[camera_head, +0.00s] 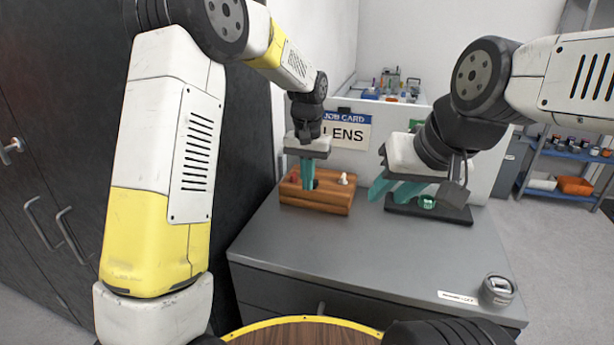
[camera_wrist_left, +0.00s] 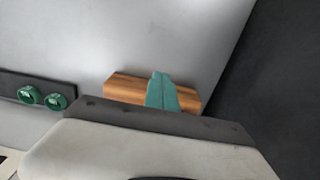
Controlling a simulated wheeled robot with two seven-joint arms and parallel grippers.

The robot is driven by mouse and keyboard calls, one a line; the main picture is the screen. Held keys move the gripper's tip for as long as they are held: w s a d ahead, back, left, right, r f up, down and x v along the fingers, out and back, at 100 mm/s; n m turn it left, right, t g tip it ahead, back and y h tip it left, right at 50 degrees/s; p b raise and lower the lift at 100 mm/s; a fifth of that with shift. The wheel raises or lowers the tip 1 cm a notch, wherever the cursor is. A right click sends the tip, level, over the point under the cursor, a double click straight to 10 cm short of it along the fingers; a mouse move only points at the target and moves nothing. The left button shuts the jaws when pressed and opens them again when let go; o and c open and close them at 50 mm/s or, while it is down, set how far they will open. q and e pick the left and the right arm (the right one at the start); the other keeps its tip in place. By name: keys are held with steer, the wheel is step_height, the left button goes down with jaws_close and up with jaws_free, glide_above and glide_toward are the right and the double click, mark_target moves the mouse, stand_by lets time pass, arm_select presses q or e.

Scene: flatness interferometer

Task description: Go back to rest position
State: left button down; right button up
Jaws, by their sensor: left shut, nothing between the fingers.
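My left gripper (camera_head: 308,185) hangs fingers down over a wooden block (camera_head: 318,200) on the grey cabinet top. Its teal fingers are shut and empty, and they hide part of the block. In the left wrist view the fingers (camera_wrist_left: 161,78) lie together in front of the wooden block (camera_wrist_left: 126,88). My right gripper (camera_head: 388,192) is beside a dark pad (camera_head: 440,213). Its two teal fingers are spread apart with nothing visible between them. A green round piece (camera_head: 427,202) sits on the pad next to the fingers; the left wrist view shows two green round pieces (camera_wrist_left: 42,98).
The cabinet top (camera_head: 370,250) is clear in front of the block and pad. A round grey device (camera_head: 497,290) stands at its front right corner. A card reading LENS (camera_head: 346,132) is behind. Dark lockers (camera_head: 50,190) stand at left, a blue shelf (camera_head: 565,170) at right.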

arm_select(q)
steer(key=s+a+r+n+t+h, duration=0.1)
steer(key=s+a+r+t+h, duration=0.15)
steer(key=s+a+r, duration=0.85)
steer(key=s+a+r+n+t, duration=0.1)
steer(key=s+a+t, duration=0.1)
steer(key=s, duration=0.5)
steer(key=s+a+r+n+t, duration=0.1)
steer(key=s+a, duration=0.1)
steer(key=s, duration=0.5)
steer(key=shift+s+t, duration=0.15)
steer(key=shift+t, duration=0.2)
steer(key=shift+r, duration=0.1)
